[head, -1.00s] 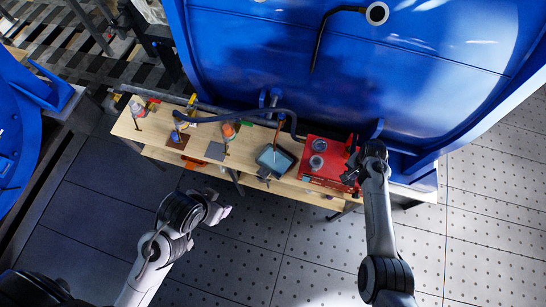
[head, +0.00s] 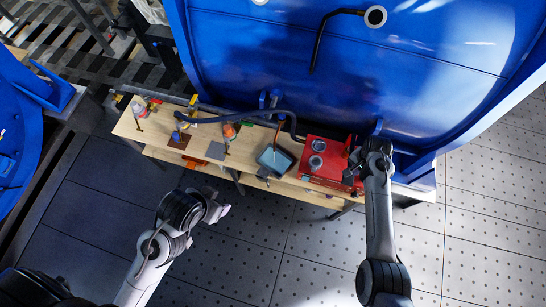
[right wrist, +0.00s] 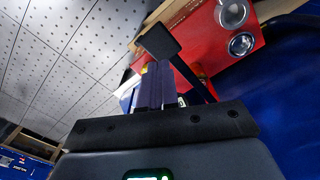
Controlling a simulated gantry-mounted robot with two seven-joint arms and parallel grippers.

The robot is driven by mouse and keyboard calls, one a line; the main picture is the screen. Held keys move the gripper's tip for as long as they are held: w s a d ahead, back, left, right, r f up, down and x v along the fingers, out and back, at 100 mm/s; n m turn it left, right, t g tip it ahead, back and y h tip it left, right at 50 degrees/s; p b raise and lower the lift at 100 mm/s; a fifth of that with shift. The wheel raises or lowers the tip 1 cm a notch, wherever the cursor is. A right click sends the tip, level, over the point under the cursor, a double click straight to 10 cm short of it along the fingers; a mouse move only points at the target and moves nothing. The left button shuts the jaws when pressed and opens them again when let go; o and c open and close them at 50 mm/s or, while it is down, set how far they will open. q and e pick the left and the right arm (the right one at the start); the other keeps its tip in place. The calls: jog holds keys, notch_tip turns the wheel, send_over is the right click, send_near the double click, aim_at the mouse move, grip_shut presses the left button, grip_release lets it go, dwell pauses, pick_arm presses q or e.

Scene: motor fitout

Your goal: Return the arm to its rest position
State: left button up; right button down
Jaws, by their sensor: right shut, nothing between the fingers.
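My right gripper (head: 353,168) is at the right end of the workbench, beside and over the edge of the red box (head: 322,180). In the right wrist view its dark fingers (right wrist: 156,84) are together with nothing between them. The red box also shows there (right wrist: 222,48), just beyond the fingers. My right arm reaches up from the bottom of the head view. My left arm is folded over the floor in front of the bench, with its end (head: 217,211) clear of everything. Its finger opening is too small to make out.
The wooden bench (head: 200,135) carries a dark tray (head: 275,160), a grey plate (head: 216,150), bottles and small parts. A large blue housing (head: 430,80) rises behind it, with a dark hose along its foot. The tiled floor (head: 300,250) in front is free.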

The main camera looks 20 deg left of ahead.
dwell(0.4)
jog(key=shift+s+f, duration=0.15)
jog(key=shift+s, duration=0.05)
jog(key=s+d+f+g, duration=0.3)
jog(key=s+f, duration=0.9)
jog(key=s, duration=0.4)
jog(key=s+d, duration=0.2)
jog(key=s, duration=1)
jog(key=s+d+r+n+t, duration=0.1)
jog(key=s+r+n+t, duration=0.2)
jog(key=r, duration=0.7)
notch_tip(320, 180, up, 17)
jog(key=w+n+t, duration=0.2)
jog(key=n+t, duration=0.1)
jog(key=n, duration=0.1)
jog(key=shift+a+r+t, duration=0.15)
jog(key=shift+a+t, duration=0.15)
jog(key=shift+a, duration=0.15)
